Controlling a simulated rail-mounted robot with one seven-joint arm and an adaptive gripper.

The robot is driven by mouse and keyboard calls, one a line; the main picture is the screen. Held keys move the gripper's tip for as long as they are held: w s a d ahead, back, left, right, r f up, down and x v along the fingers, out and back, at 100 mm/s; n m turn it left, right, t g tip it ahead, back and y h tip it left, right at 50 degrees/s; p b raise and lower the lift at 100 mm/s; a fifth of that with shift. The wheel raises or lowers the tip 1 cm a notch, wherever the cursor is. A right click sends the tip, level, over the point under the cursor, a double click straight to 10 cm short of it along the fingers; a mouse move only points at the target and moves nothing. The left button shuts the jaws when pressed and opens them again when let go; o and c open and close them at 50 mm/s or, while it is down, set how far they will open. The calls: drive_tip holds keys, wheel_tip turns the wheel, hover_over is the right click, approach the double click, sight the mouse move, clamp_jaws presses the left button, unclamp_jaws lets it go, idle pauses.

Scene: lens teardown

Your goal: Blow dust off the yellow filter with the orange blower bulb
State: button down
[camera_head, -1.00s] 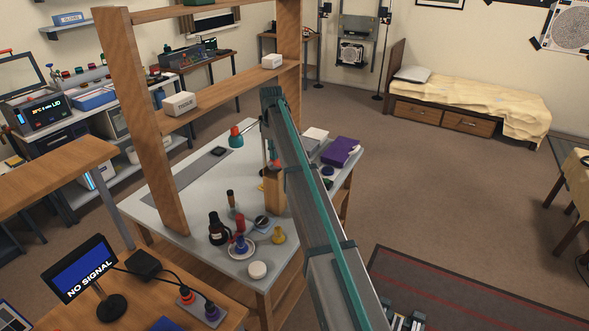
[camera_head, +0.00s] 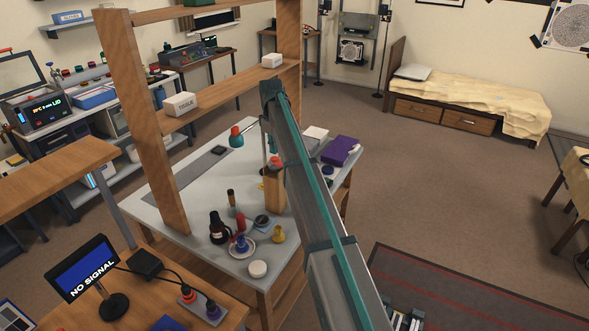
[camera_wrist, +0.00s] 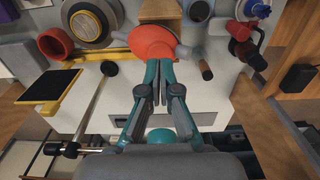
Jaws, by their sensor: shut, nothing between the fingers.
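The orange blower bulb (camera_wrist: 151,43) lies at the top middle of the wrist view, with a grey nozzle to its right. In the head view an orange-red patch that looks like it (camera_head: 275,162) shows beside my arm. My gripper (camera_wrist: 158,68) is shut and empty, its teal fingertips at the bulb's near edge. I cannot tell whether they touch it. A round grey disc with a yellow ring (camera_wrist: 88,24), which may be the yellow filter, lies to the bulb's left. No dust can be made out. My arm hides most of the gripper in the head view.
A black pad with a yellow edge (camera_wrist: 50,84) and a thin rod with a black knob (camera_wrist: 98,98) lie left of my gripper. A wood-handled tool (camera_wrist: 204,66) lies right. Shelf posts (camera_head: 150,130) rise from the grey workbench (camera_head: 190,190), whose front holds bottles and small parts.

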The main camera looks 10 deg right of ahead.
drive_tip(key=shift+r+p, duration=1)
drive_tip(key=shift+r, duration=1.3)
drive_tip(key=s+f+m, duration=0.5)
drive_tip(key=s+f, duration=1.6)
drive_tip(key=f, duration=0.2)
drive_tip(key=s+f+m+g+b, duration=0.1)
drive_tip(key=s+f+g+b, duration=0.1)
drive_tip(key=s+f, duration=0.9)
drive_tip(key=s+f+m+g+b, duration=0.1)
drive_tip(key=s+f+g, duration=0.1)
drive_tip(key=s+f, duration=1)
drive_tip(key=s+f+m+g+b, duration=0.2)
drive_tip(key=s+f, duration=1)
drive_tip(key=s, duration=1.5)
drive_tip(key=shift+s+f+g+b, duration=0.15)
drive_tip(key=shift+s+g+b, duration=0.1)
drive_tip(key=shift+g+b, duration=0.15)
